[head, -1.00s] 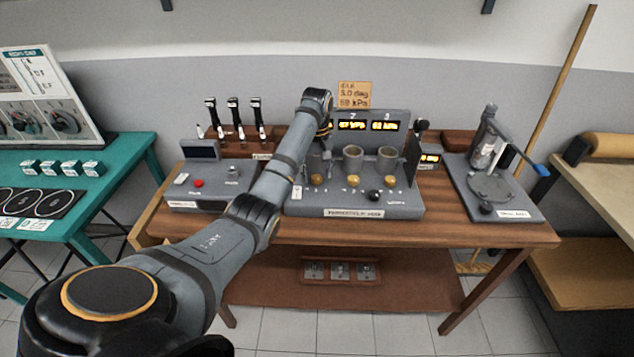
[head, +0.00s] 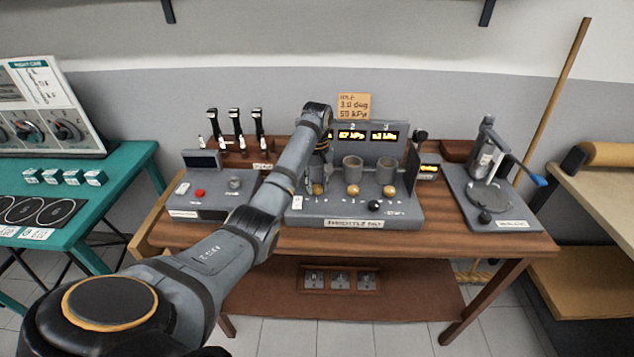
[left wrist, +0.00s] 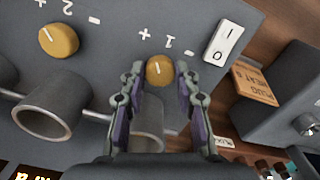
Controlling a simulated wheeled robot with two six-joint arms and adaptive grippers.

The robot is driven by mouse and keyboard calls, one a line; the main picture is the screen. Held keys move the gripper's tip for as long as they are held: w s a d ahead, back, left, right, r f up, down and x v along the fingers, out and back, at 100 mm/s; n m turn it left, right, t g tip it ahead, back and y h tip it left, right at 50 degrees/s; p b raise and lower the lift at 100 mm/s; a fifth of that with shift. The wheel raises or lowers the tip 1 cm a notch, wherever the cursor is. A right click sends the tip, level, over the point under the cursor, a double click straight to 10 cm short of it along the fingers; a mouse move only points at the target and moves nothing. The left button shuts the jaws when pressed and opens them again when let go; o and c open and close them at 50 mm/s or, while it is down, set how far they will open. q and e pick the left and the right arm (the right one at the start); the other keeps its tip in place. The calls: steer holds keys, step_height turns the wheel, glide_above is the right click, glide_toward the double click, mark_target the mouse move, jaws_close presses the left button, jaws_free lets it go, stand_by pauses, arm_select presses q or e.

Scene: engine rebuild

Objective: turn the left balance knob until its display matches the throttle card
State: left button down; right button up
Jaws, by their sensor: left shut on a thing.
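The left balance knob (left wrist: 159,70), small, round and gold with a white pointer line, sits beside the printed 1 in the left wrist view. My left gripper (left wrist: 159,76) has its fingers on either side of it and is shut on it. In the head view the knob (head: 318,189) shows just below my left gripper (head: 320,172). The throttle card (head: 354,106) is tan and stands above the displays; it seems to read 3.0 deg and a kPa value too blurred to be sure of. My arm hides most of the left display. My right gripper is not in view.
The grey throttle bench (head: 350,222) also carries a middle knob (head: 353,190), a right knob (head: 389,191) and lit middle (head: 352,135) and right (head: 384,135) displays. A white switch (left wrist: 224,42) is close beside the gripper. A grey box with a red button (head: 199,193) stands left.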

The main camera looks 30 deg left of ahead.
mark_target(317, 187)
arm_select(q)
steer(key=n+p, duration=0.2)
steer(key=p, duration=0.1)
steer(key=n+p, duration=0.2)
steer(key=p, duration=0.2)
steer(key=n+p, duration=0.3)
steer(key=shift+r+p, duration=0.3)
steer(key=shift+p, duration=0.05)
steer(key=shift+f+n+p, duration=0.1)
steer(key=shift+n+p, duration=0.85)
steer(key=shift+n, duration=0.25)
steer(key=shift+f+n+p, duration=0.1)
steer(key=shift+n+p, duration=0.55)
steer(key=shift+n, duration=0.35)
steer(key=c, duration=1)
jaws_free()
steer(key=shift+f, duration=0.1)
step_height(317, 187, up, 12)
